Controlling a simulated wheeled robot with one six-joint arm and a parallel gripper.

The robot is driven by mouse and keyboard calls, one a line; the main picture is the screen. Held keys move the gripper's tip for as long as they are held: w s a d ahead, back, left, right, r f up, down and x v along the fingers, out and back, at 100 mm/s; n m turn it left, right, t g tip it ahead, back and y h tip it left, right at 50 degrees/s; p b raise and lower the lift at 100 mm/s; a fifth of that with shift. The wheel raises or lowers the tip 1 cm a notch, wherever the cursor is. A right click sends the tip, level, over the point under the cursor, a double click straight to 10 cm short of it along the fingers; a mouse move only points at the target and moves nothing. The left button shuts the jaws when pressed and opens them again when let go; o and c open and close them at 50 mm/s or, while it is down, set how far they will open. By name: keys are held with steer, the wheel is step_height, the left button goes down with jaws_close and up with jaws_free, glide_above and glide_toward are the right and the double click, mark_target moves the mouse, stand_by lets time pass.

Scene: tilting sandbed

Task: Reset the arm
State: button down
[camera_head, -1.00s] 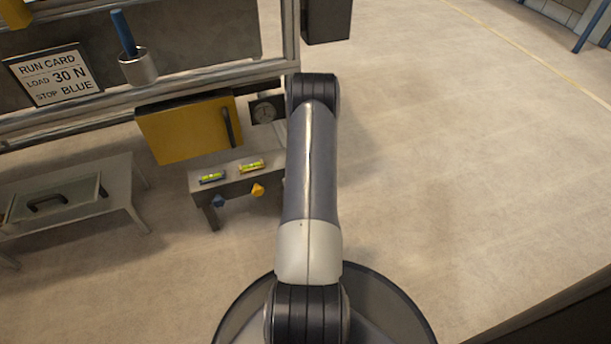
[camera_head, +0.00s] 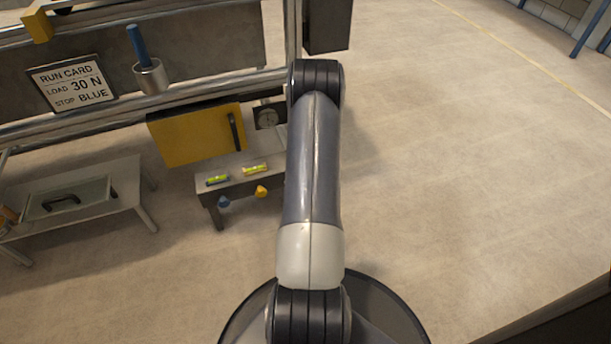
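My arm (camera_head: 311,170) rises from my base at the bottom centre of the head camera view and reaches up and away to a dark joint near the frame's metal post. The arm's links past that joint are not visible. My gripper is not in view, so its state and anything it might hold are hidden.
Left of my arm stands a metal-framed rig with a run card (camera_head: 73,83) reading "LOAD 30 N, STOP BLUE", a blue peg (camera_head: 139,46) in a metal cup (camera_head: 152,77), a yellow panel (camera_head: 195,135), a gauge (camera_head: 267,117) and a low table (camera_head: 115,207). The floor (camera_head: 460,170) right is clear.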

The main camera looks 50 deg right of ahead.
steer(key=shift+s+a+r, duration=0.3)
steer(key=shift+f, duration=0.1)
stand_by(0.4)
